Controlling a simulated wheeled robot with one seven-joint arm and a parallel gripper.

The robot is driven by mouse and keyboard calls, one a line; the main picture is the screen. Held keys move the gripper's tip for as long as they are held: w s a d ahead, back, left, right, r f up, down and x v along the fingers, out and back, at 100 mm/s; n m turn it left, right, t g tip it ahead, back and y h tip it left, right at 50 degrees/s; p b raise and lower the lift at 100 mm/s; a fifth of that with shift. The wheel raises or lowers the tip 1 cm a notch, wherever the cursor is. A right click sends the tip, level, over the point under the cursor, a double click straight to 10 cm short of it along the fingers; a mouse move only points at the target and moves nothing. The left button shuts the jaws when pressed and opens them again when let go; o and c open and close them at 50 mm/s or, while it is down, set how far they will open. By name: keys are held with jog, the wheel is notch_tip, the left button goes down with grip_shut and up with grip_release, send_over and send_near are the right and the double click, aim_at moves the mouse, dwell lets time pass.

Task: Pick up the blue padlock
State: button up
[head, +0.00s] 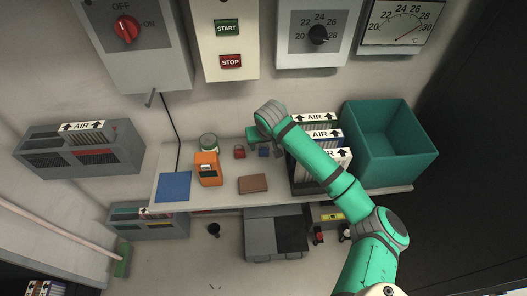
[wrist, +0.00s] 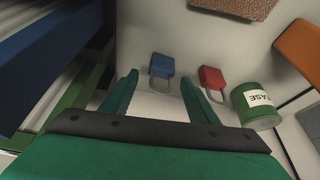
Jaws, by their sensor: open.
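The blue padlock (head: 264,152) lies on the shelf (head: 222,193), just left of the filter stack. In the wrist view the blue padlock (wrist: 162,65) shows whole, its grey shackle toward me, ahead of my fingertips and roughly centred between them. My gripper (wrist: 159,82) is open and empty, its two green fingers apart on either side of that line. It does not appear to touch the padlock. In the head view my arm reaches in from the lower right, and my gripper (head: 263,140) is partly hidden by its own wrist.
A red padlock (head: 239,151) lies close left of the blue one, with a green grease can (head: 209,142) and orange device (head: 208,170) beyond. Air filters (head: 320,135) stand close right, beside a teal bin (head: 385,140).

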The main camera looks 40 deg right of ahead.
aim_at(263, 148)
jog(key=c, duration=1.2)
jog(key=shift+r, duration=0.4)
notch_tip(263, 148, up, 2)
jog(key=shift+r, duration=0.25)
jog(key=s+a+r, duration=0.1)
jog(key=s+r, duration=0.2)
jog(key=s, duration=0.1)
jog(key=s+a+r, duration=0.1)
jog(key=s+r, duration=0.2)
jog(key=s, duration=0.2)
jog(key=s+a+r, duration=0.2)
jog(key=s+r, duration=0.1)
jog(key=s, duration=0.1)
jog(key=shift+s+r, duration=0.25)
jog(key=shift+r, duration=0.15)
